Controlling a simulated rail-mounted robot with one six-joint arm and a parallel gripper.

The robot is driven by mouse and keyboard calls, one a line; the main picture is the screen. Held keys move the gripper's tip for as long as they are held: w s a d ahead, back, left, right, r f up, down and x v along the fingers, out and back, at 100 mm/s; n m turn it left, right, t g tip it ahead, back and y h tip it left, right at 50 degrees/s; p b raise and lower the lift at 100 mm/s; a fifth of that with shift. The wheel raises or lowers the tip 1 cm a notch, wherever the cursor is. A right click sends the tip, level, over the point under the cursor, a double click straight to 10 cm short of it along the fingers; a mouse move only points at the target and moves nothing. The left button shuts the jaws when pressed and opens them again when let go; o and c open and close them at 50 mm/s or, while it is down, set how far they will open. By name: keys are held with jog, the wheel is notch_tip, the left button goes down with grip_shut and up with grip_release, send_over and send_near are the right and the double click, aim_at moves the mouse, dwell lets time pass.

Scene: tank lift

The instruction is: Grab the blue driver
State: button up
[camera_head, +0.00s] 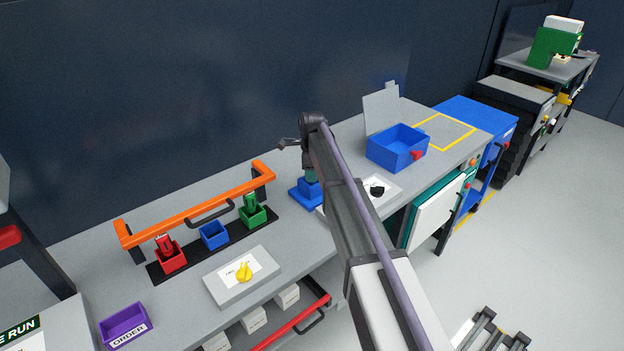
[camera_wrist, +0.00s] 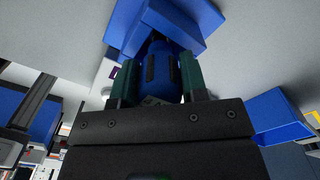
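The blue driver (camera_wrist: 161,72) has a blue handle with dark strips. In the wrist view it lies between the two green fingers of my gripper (camera_wrist: 158,78), pointing away toward a blue stand (camera_wrist: 165,25). The fingers flank the handle closely on both sides; I cannot tell whether they press on it. In the head view my gripper (camera_head: 310,176) is over the blue stand (camera_head: 300,197) on the workbench, and my arm hides most of the driver there.
Left of the stand are a green holder (camera_head: 253,215), a blue holder (camera_head: 214,236) and a red holder (camera_head: 170,258) under an orange rail (camera_head: 200,205). A blue bin (camera_head: 397,147) stands to the right. A white sheet with a black item (camera_head: 377,190) lies close by.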

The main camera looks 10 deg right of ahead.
jog(key=c, duration=0.6)
